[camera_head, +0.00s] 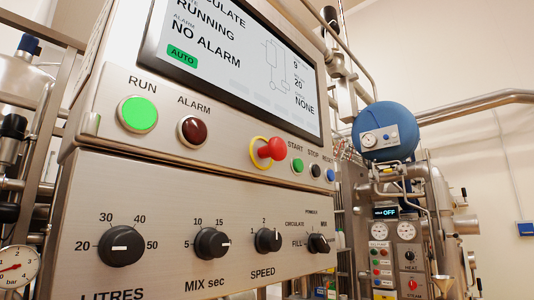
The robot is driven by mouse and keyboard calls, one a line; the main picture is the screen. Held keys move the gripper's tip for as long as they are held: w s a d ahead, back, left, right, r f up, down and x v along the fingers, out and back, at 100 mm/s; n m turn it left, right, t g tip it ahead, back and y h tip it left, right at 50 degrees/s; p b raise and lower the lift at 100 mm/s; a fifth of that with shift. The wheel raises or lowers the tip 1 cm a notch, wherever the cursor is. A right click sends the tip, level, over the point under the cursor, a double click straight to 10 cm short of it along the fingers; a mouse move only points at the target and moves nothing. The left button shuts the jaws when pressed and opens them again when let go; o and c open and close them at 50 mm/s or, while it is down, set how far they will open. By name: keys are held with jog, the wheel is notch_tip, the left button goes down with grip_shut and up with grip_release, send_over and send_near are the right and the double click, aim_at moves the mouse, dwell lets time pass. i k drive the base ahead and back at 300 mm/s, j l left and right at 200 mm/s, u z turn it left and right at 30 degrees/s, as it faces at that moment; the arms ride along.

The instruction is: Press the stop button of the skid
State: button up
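The skid's steel control panel (150,165) fills the left and middle of the head view, close up and seen at an angle. The stop button (315,170) is small and black, under the label STOP. It sits between the green start button (297,166) and a blue button (331,175) whose label is partly cut or blurred. A red mushroom button (271,149) with a yellow ring is just left of these. The screen (235,55) reads RUNNING, NO ALARM and AUTO. The green RUN lamp (138,114) is lit; the ALARM lamp (192,131) is dark red. My gripper does not show.
Several black knobs stick out below: litres (122,246), mix sec (211,243), speed (268,240) and a mode selector (318,243). Pipes, gauges and a blue round vessel (385,131) stand behind at right. A pressure gauge (16,266) is at lower left.

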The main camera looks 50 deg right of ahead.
aim_at(316, 171)
jog(key=z, duration=1.25)
